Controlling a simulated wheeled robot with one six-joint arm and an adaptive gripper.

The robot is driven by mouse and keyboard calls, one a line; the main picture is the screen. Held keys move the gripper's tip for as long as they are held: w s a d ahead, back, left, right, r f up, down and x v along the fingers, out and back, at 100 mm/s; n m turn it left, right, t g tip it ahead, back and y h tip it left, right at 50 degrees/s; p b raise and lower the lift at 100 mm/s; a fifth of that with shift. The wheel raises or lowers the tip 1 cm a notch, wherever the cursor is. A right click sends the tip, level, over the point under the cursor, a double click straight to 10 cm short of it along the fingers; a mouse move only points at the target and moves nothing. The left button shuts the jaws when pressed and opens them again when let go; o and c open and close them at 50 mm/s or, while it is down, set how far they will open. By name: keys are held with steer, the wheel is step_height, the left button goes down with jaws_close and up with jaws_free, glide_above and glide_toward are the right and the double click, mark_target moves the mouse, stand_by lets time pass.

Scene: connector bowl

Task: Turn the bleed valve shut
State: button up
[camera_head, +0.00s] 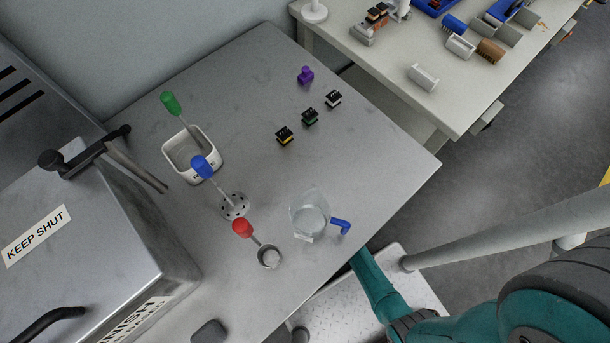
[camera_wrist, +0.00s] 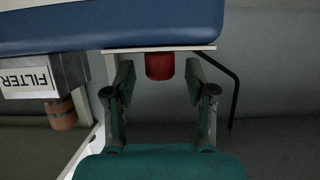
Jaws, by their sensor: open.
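No part in view carries a bleed valve label, so I cannot tell for certain which one it is. In the wrist view a red cylindrical knob (camera_wrist: 160,66) hangs under a white ledge. An orange-brown knob (camera_wrist: 61,115) sits below a metal box labelled FILTER (camera_wrist: 30,80) at the left. My gripper (camera_wrist: 160,88) is open and empty, with its two fingers spread to the left and right of the red knob. The knob appears beyond the fingers, and I see no contact. My gripper is not visible in the head view.
A blue padded edge (camera_wrist: 110,25) and the white ledge (camera_wrist: 150,49) lie above the red knob. A thin black bent rod (camera_wrist: 236,88) hangs at the right. In the head view, a metal table (camera_head: 370,150) holds a clear jug (camera_head: 311,215) and several small items.

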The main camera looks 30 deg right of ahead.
steer(key=shift+w+a+f, duration=0.15)
steer(key=shift+w+f, duration=0.15)
steer(key=shift+w, duration=0.35)
jaws_close()
steer(key=shift+n+y, duration=0.7)
steer(key=shift+y, duration=0.1)
steer(key=n+g+y, duration=0.2)
steer(key=n+y, duration=0.1)
steer(key=shift+w+n+y, duration=0.1)
steer(key=shift+n+y, duration=0.2)
steer(key=shift+y, duration=0.1)
steer(key=shift+n+g+y, duration=1.6)
steer(key=shift+n+g, duration=0.2)
steer(key=shift+n, duration=0.1)
